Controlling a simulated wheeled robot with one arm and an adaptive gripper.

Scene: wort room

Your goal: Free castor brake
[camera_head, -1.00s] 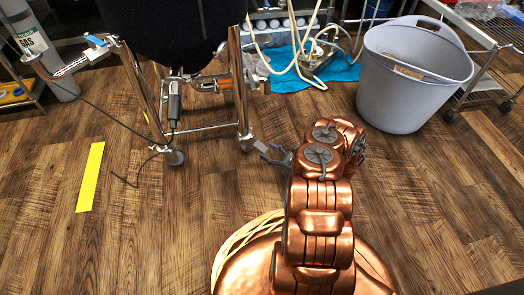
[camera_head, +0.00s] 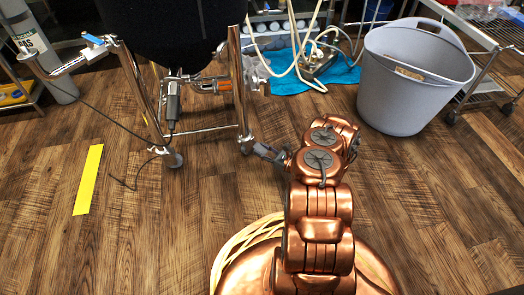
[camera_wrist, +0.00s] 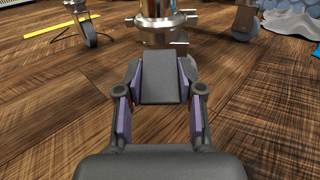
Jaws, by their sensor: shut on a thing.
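The steel stand (camera_head: 213,131) under the black vessel (camera_head: 165,25) rests on castors. The castor (camera_head: 246,146) at its near right leg is the one at my gripper (camera_head: 264,151). In the wrist view my gripper (camera_wrist: 163,82) has its purple-lined fingers on both sides of a dark grey flat block, which looks like the castor's brake pedal (camera_wrist: 163,77), and is shut on it. The steel leg (camera_wrist: 165,25) rises just behind the pedal. The castor's wheel is mostly hidden behind the pedal and fingers.
Another castor (camera_head: 173,158) stands to the left, with a black cable (camera_head: 133,178) on the floor near it. A yellow strip (camera_head: 88,180) lies further left. A grey bucket (camera_head: 405,85) and a wire shelf cart (camera_head: 493,60) stand at the right. The near wooden floor is clear.

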